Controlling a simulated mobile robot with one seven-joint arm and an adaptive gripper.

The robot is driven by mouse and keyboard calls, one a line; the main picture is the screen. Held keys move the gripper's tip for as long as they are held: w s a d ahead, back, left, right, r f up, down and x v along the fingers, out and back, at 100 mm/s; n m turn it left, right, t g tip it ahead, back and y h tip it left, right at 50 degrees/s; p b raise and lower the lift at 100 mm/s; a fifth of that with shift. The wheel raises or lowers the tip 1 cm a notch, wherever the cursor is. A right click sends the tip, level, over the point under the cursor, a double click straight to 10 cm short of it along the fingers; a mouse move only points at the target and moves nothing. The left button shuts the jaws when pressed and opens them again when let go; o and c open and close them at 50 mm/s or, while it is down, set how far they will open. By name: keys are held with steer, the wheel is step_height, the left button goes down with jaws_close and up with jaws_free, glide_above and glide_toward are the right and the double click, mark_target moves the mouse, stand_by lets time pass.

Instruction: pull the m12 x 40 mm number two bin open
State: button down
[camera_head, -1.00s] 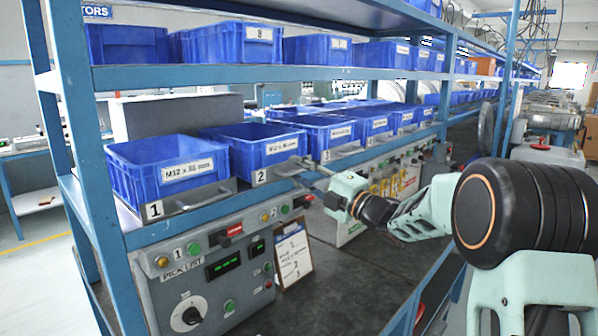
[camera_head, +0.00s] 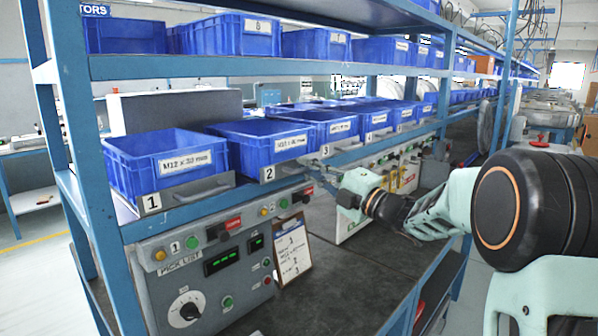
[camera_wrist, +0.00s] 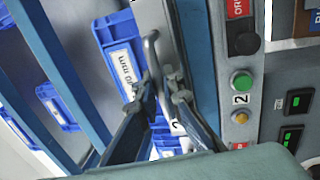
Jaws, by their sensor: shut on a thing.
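The number two bin (camera_head: 250,142) is blue, with a white label whose small print is hard to read. It stands on the middle shelf behind a grey front plate marked 2 (camera_head: 268,173). Its metal handle (camera_wrist: 151,48) shows as a curved bar in the wrist view. My gripper (camera_head: 309,167) reaches in from the right and is shut on this handle; its fingers (camera_wrist: 160,84) also show in the wrist view. The exact finger contact is small and partly hidden. The bin sits slightly forward, upright on the shelf.
Blue bin 1 (camera_head: 160,165) stands to the left and blue bin 3 (camera_head: 318,127) to the right. Below is a control panel (camera_head: 205,265) with buttons, displays and a clipboard (camera_head: 291,250). An upper shelf (camera_head: 250,70) with more bins runs overhead. The dark bench surface in front is mostly clear.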

steer(key=r+b+v, duration=0.2)
steer(key=b+v, duration=0.3)
steer(key=v, duration=0.9)
steer(key=shift+s+d+r, duration=0.35)
steer(key=shift+s+d, duration=0.05)
steer(key=c, duration=2.1)
jaws_free()
steer(key=v, duration=1.2)
